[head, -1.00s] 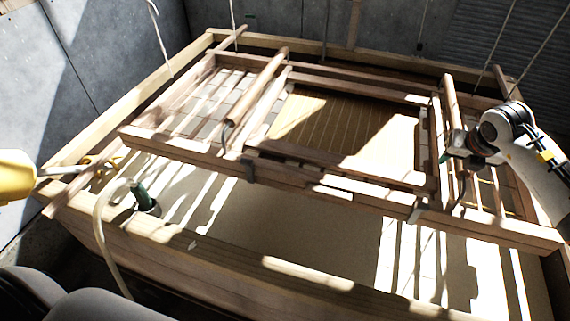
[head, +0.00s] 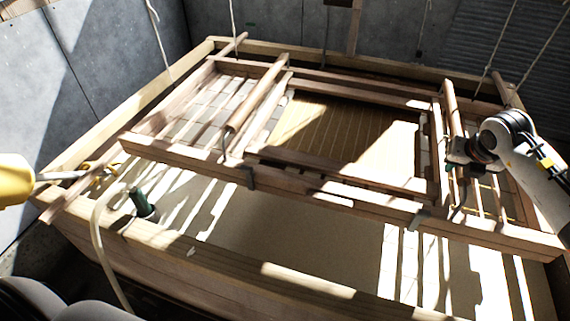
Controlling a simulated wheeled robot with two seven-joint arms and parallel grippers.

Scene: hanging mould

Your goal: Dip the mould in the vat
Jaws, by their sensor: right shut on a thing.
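The mould (head: 330,192) is a large wooden frame with a tan ribbed screen (head: 325,130) in its middle and round wooden handles across it. It hangs level or nearly so over the vat (head: 240,267), a wide wooden box with pale liquid (head: 290,235) inside. Shadows of the frame fall on the liquid; I cannot tell whether its underside touches it. My right gripper (head: 462,158) is shut on the right handle (head: 449,104). The left handle (head: 258,92) has no gripper on it. My left gripper is not in view.
Ropes (head: 233,25) hang from above. A yellow tool with a grey shaft (head: 55,176) reaches over the vat's left rim. A green fitting (head: 142,203) and a pale hose (head: 97,225) are at the front left. Grey walls (head: 90,60) stand close behind and left.

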